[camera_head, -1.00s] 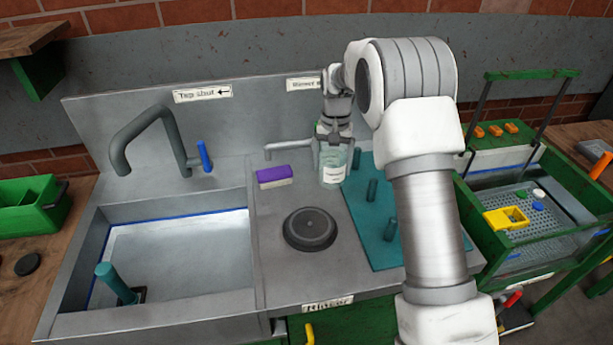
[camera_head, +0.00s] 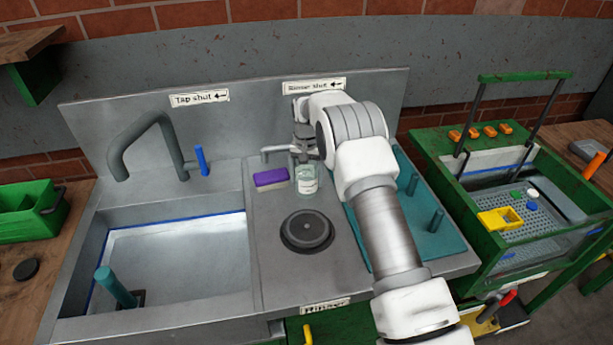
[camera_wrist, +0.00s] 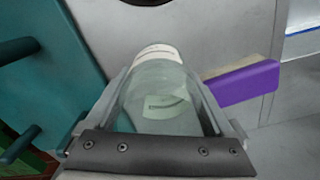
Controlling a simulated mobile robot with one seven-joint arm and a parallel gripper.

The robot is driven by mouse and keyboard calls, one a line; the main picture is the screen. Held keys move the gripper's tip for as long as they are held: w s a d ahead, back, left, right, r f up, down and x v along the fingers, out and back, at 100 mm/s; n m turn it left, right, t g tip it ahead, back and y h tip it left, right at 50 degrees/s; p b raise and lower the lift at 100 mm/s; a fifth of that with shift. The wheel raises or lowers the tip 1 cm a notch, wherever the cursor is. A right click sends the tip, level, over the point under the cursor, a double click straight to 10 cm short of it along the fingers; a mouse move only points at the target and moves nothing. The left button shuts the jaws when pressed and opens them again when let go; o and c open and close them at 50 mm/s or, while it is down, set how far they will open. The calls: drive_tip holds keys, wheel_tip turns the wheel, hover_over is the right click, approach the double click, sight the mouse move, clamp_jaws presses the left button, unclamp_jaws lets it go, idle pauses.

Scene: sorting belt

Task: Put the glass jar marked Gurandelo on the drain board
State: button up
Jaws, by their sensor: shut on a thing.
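A clear greenish glass jar (camera_head: 307,182) with a white label stands upright in my gripper (camera_head: 304,160), over the grey counter between the purple sponge and the teal board. Its label is too small to read. My gripper is shut on the jar; in the wrist view the jar (camera_wrist: 160,95) lies between the two fingers. Whether the jar's base touches the counter I cannot tell. The teal drain board (camera_head: 436,246) with upright pegs lies to the right, partly hidden behind my arm. It also shows at the left of the wrist view (camera_wrist: 80,60).
A purple and cream sponge (camera_head: 271,179) lies just left of the jar. A round dark rinser (camera_head: 307,231) sits in front of it. A small spout (camera_head: 275,150) is behind. The sink (camera_head: 180,260) is at left, a green cart (camera_head: 490,245) at right.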

drive_tip(key=shift+f, duration=0.2)
drive_tip(key=o, duration=1.3)
wheel_tip(320, 180, up, 13)
drive_tip(key=shift+f, duration=0.2)
